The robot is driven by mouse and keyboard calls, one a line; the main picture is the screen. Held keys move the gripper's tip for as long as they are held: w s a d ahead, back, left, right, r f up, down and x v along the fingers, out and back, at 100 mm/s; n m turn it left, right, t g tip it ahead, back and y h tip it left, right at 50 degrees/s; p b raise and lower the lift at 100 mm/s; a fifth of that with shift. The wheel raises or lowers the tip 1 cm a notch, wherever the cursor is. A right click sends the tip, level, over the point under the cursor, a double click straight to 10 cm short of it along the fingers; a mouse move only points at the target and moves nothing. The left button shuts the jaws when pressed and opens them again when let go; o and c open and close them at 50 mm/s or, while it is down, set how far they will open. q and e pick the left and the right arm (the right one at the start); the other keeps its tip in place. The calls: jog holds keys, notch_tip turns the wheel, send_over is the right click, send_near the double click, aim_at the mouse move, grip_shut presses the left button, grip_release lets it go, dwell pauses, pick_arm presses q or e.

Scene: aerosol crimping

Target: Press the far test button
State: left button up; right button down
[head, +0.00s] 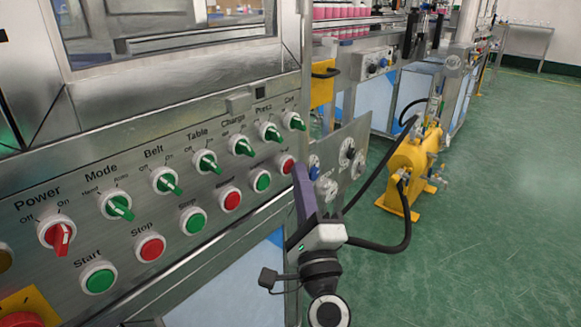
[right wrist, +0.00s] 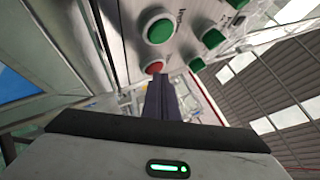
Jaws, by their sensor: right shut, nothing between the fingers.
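A steel control panel (head: 130,215) carries a lower row of push buttons, alternating green and red. The farthest is a red button (head: 287,163), with a green button (head: 262,181) just nearer. Their labels are too small to read, so I cannot tell which one is the test button. My right gripper (head: 299,172) is shut and empty, its tips just right of the far red button. In the right wrist view the tips (right wrist: 161,82) point at a red button (right wrist: 155,67), with a green button (right wrist: 159,31) above. I cannot tell whether they touch it. My left gripper is not in view.
Green and red rotary switches (head: 165,181) stick out above the buttons. A small side panel (head: 338,165) with knobs stands just beyond my right gripper. A yellow tank (head: 408,165) with black hoses stands on the green floor. The floor at right is clear.

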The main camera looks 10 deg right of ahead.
jog(key=shift+w+a+r, duration=0.1)
jog(key=shift+a+r, duration=0.1)
jog(key=shift+r, duration=0.05)
dwell(0.3)
jog(key=shift+s+d+f+p, duration=0.2)
jog(key=shift+s+d+p, duration=0.2)
jog(key=shift+s, duration=0.35)
jog(key=shift+s+d+r+p, duration=0.1)
jog(key=shift+s+d+p, duration=0.1)
jog(key=shift+s+d, duration=0.75)
jog(key=shift+s+d+p, duration=0.2)
jog(key=shift+s+d, duration=0.5)
jog(key=shift+s, duration=0.3)
